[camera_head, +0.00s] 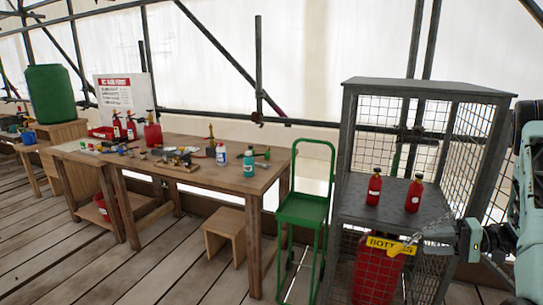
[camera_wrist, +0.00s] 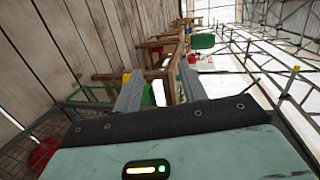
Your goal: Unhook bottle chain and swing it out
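A grey mesh bottle cage (camera_head: 432,88) stands at the right. A yellow "BOTTLES" sign (camera_head: 380,243) hangs across its lower front, with a larger red bottle (camera_head: 376,275) behind it. Small grey chain links (camera_head: 412,239) show at the sign's right part, close to my fingertips; the chain's hook end cannot be made out. My gripper (camera_head: 440,231) reaches in from the right, at about sign height. In the wrist view its two grey fingers (camera_wrist: 158,80) are apart, and I see no chain clearly between them. Whether the fingers touch the chain cannot be told.
Two red bottles (camera_head: 374,187) (camera_head: 413,194) stand on the cage shelf. A green hand trolley (camera_head: 304,207) stands just left of the cage. A wooden workbench (camera_head: 205,178) with tools is further left, with a stool (camera_head: 225,235) before it. Plank floor is clear in front.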

